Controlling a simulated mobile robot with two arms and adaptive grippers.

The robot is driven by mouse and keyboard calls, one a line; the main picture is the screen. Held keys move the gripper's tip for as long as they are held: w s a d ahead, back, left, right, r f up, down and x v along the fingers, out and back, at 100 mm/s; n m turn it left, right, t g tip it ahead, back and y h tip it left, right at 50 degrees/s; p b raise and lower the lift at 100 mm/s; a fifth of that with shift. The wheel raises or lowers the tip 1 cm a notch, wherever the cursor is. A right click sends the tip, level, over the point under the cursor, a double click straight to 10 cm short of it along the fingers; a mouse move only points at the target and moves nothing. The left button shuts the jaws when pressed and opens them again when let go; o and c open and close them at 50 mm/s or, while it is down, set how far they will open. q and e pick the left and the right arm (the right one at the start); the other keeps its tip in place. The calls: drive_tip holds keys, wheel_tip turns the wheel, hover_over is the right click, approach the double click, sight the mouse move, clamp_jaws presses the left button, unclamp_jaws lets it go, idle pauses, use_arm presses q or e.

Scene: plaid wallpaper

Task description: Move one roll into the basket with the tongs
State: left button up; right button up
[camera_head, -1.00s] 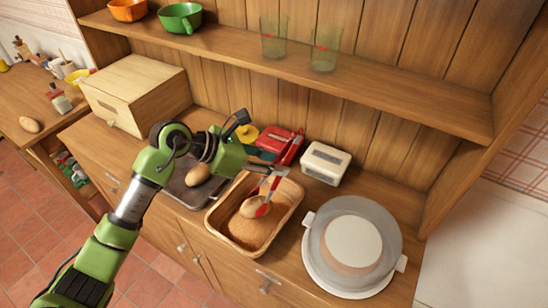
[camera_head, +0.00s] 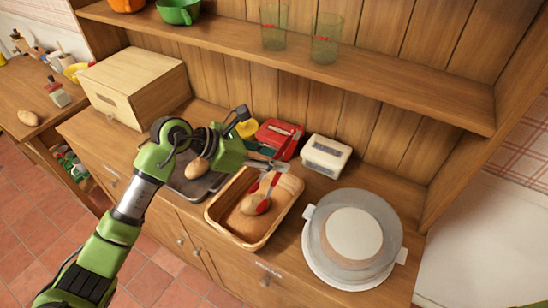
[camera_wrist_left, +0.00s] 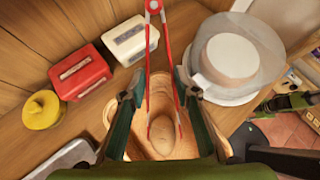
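The basket (camera_head: 226,234) is a tan wicker tray on the counter. A brown roll (camera_head: 249,209) lies inside it. The red and silver tongs (camera_head: 268,184) lean in the basket with their red tips at this roll; in the left wrist view the tongs (camera_wrist_left: 153,9) straddle the roll (camera_wrist_left: 164,136). My left gripper (camera_head: 272,166) is at the basket's back edge. In the left wrist view its fingers (camera_wrist_left: 158,78) are apart on either side of the tongs, with a gap on the left. Another roll (camera_head: 198,166) lies on a dark tray (camera_head: 190,194). A dark-green arm end (camera_wrist_left: 288,103), possibly my right gripper, is unclear.
A red box (camera_head: 278,137), a cream box (camera_head: 326,155) and a yellow pot (camera_head: 246,128) stand behind the basket. A domed cake stand (camera_head: 354,237) is to its right. A wooden box (camera_head: 135,85) stands at the left, and a shelf (camera_head: 350,78) runs above.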

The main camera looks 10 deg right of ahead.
use_arm(q)
wheel_tip(320, 180, up, 10)
drive_tip(key=p, duration=0.5)
